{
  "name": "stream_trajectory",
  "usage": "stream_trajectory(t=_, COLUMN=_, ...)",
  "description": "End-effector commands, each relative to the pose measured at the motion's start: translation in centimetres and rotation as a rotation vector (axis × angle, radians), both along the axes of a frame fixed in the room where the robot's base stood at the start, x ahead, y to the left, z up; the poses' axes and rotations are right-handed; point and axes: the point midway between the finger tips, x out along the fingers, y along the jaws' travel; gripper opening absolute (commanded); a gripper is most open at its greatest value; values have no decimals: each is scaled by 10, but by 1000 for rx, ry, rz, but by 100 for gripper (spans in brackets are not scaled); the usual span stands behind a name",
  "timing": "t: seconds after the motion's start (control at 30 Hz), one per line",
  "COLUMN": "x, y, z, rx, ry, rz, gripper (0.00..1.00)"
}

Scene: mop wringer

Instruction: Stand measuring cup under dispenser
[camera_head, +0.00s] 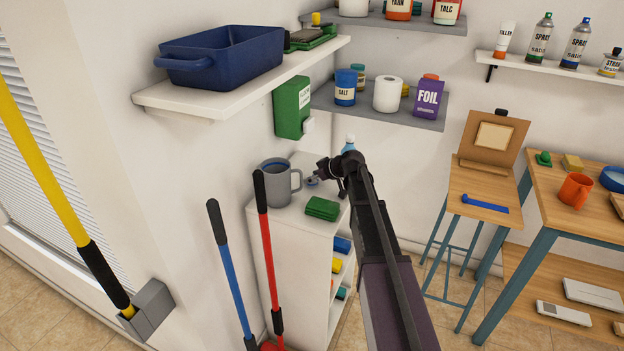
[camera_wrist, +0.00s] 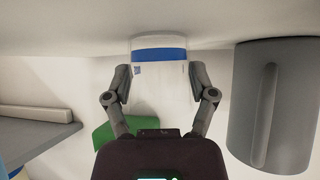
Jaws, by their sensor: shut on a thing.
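My gripper (camera_head: 324,175) is over the white cabinet top, partly hidden by my own arm in the head view. In the wrist view my gripper (camera_wrist: 158,80) is shut on a pale, clear-looking measuring cup (camera_wrist: 160,71) with a blue band near its base. In the head view only a small bluish part of the cup (camera_head: 312,182) shows. The wrist view looks upside down; the cup's base is at or close to the cabinet top, contact unclear. The green dispenser (camera_head: 290,105) is on the wall above, with a white part at its lower right; it also shows behind my gripper (camera_wrist: 128,132).
A grey mug (camera_head: 274,187) stands left of the cup, also close by in the wrist view (camera_wrist: 270,110). A green block (camera_head: 322,208) lies at the cabinet's front. A grey shelf (camera_head: 430,115) hangs to the right.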

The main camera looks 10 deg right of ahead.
Motion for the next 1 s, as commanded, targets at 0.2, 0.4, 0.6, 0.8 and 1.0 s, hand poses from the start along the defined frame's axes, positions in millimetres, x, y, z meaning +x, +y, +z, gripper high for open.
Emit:
stream_trajectory(t=0.2, x=0, y=0, z=2, rx=0, ry=0, rz=0, gripper=43)
stream_trajectory(t=0.4, x=0, y=0, z=11, rx=0, ry=0, rz=0, gripper=43)
stream_trajectory(t=0.6, x=0, y=0, z=27, rx=0, ry=0, rz=0, gripper=43)
stream_trajectory(t=0.8, x=0, y=0, z=47, rx=0, ry=0, rz=0, gripper=43)
stream_trajectory(t=1.0, x=0, y=-1, z=68, rx=0, ry=0, rz=0, gripper=43)
